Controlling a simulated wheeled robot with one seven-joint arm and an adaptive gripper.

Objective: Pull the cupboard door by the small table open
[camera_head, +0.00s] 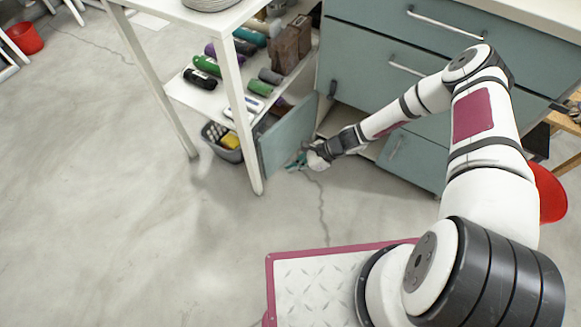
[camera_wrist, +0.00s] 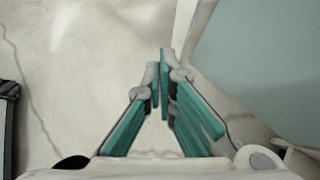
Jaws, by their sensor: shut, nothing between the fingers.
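The teal cupboard door (camera_head: 288,136) beside the small white table (camera_head: 247,100) stands swung outward from the teal cabinet (camera_head: 345,50), next to the table's front leg. Part of the pale cupboard interior (camera_head: 337,120) shows behind it. My gripper (camera_head: 294,163) is low above the floor, near the door's lower right part. In the wrist view its teal-padded fingers (camera_wrist: 164,58) are shut with nothing between them. A teal panel, apparently the door (camera_wrist: 268,60), fills the right of that view, close beside the fingers. Whether they touch it cannot be told.
The table's lower shelf holds several bottles (camera_head: 206,65) and a brown object (camera_head: 290,45). A basket (camera_head: 218,140) stands beneath. A teal front with a handle (camera_head: 408,160) is at the cabinet's lower right. A red bin (camera_head: 548,192) is at right. Floor (camera_head: 110,210) at left is clear.

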